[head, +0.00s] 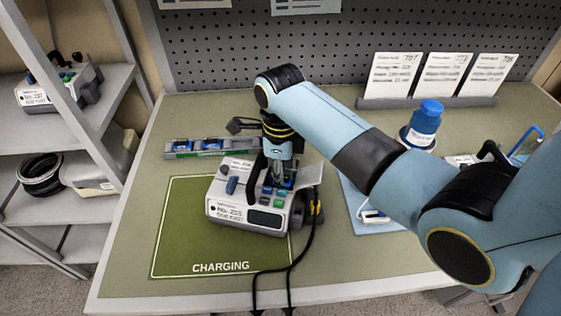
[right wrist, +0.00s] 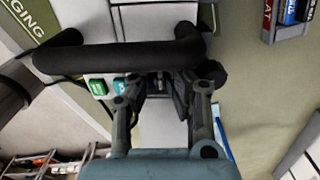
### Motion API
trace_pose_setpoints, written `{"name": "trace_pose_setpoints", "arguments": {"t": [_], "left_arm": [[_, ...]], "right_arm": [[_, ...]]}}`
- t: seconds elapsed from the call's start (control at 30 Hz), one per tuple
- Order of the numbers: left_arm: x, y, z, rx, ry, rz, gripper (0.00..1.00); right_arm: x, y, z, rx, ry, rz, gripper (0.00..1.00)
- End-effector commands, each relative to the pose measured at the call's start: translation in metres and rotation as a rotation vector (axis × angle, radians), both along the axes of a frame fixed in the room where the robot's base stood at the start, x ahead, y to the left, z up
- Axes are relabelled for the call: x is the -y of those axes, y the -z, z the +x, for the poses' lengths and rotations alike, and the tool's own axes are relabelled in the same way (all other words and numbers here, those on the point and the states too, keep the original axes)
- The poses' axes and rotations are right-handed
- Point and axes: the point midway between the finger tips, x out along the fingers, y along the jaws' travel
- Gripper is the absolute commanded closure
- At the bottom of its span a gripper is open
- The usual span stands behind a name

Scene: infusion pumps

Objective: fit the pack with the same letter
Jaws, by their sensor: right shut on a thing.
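The infusion pump (head: 248,213), white with a black handle, stands on the green CHARGING mat (head: 177,245). My right gripper (head: 278,183) reaches down at the pump's top, beside the handle. In the right wrist view the black handle (right wrist: 120,57) crosses in front of the pump, and my fingers (right wrist: 165,88) are closed close below it on a small dark pack (right wrist: 158,82), mostly hidden. I cannot tell how deep the pack sits in the pump, and no letter on it is readable. A grey rack (head: 180,154) behind the mat holds blue packs. My left gripper is not in view.
A black cable (head: 290,267) runs from the pump over the table's front edge. A shelf (head: 95,110) with another pump is at left.

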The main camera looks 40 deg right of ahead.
Motion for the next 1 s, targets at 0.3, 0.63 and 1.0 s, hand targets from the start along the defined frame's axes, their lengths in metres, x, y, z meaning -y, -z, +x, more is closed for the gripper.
{"name": "trace_pose_setpoints", "arguments": {"t": [0.3,0.63,1.0], "left_arm": [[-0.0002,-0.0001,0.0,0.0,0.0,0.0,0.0],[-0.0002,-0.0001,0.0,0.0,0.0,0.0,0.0],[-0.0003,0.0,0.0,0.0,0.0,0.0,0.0]], "right_arm": [[-0.0001,-0.0002,0.0003,0.001,0.0,0.001,1.0],[-0.0001,0.0058,0.0003,0.0,0.0,0.0,1.0],[-0.0002,0.0065,0.0004,0.001,0.0,0.001,1.0]]}}
